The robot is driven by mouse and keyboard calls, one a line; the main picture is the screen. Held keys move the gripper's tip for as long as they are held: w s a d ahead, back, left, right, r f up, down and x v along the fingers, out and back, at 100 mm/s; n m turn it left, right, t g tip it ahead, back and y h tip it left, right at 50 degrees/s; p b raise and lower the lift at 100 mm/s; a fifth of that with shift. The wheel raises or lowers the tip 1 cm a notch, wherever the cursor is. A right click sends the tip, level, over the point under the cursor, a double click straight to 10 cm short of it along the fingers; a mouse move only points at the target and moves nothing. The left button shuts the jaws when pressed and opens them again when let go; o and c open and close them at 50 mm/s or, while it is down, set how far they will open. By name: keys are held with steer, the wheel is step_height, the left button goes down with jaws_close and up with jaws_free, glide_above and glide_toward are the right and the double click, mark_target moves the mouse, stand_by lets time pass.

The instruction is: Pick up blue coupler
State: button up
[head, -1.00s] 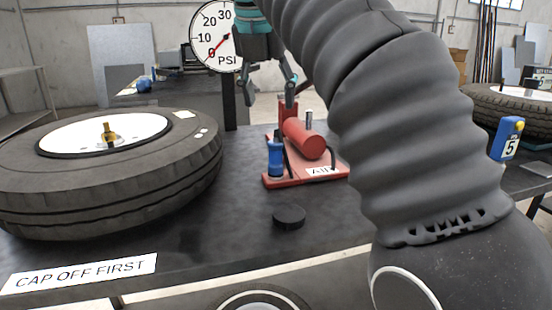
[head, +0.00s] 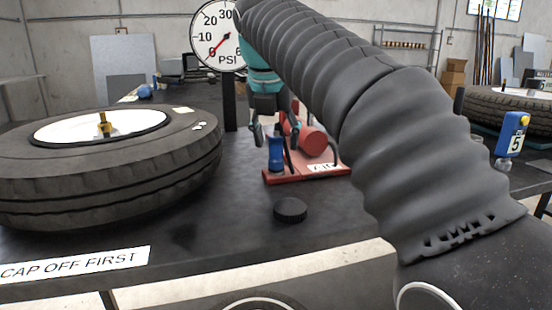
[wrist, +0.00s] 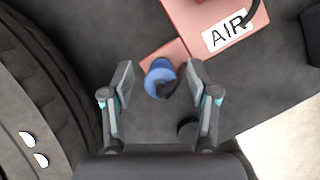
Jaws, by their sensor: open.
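The blue coupler (head: 276,153) stands upright on the left front corner of the red AIR base (head: 320,171). In the wrist view, the coupler (wrist: 160,78) is seen from above, between and slightly beyond my fingertips, with a dark hose beside it. My gripper (wrist: 161,80) is open, one finger on each side of the coupler, with gaps on both sides. In the head view, my gripper (head: 270,130) is just above and around the coupler's top, partly hidden by my arm. Its height above the coupler is hard to tell.
A large tyre (head: 110,170) lies to the left, with a brass valve (head: 104,124) at its hub. A red cylinder (head: 312,142) stands behind the coupler. A black cap (head: 290,209) lies in front. A pressure gauge (head: 215,35) stands behind. The bench front is mostly clear.

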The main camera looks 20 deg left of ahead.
steer(key=shift+x, duration=1)
jaws_close()
steer(key=shift+r+p, duration=0.3)
steer(key=shift+r, duration=0.45)
step_height(320, 180, up, 3)
steer(key=shift+f+p, duration=0.15)
steer(key=shift+p, duration=0.55)
steer(key=s+r+p, duration=0.2)
steer(key=s, duration=1.6)
steer(key=shift+d+r, duration=0.25)
